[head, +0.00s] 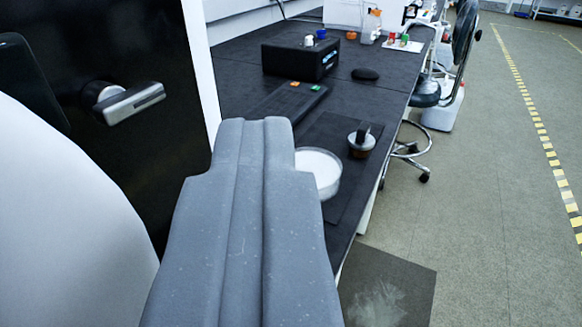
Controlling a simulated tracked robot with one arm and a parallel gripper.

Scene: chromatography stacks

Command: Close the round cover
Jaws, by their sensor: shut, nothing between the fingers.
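My gripper (254,130) is shut and empty, its grey fingers pointing away over the near end of the black bench. No part is plainly marked as the round cover. A large white curved surface (60,225) fills the lower left, close to the camera; I cannot tell whether it is the cover. Beside it is a black panel (125,45) with a silver lever handle (132,102). A round white dish (325,172) is on the bench just right of the fingers, partly hidden by them. I see no clear contact between my gripper and any of these.
The black bench (345,95) runs away to the back. A small dark-topped jar (362,142), a black box (300,60) and a black puck (365,74) stand on it. A stool (425,95) is beside it. The floor (490,200) at the right is clear.

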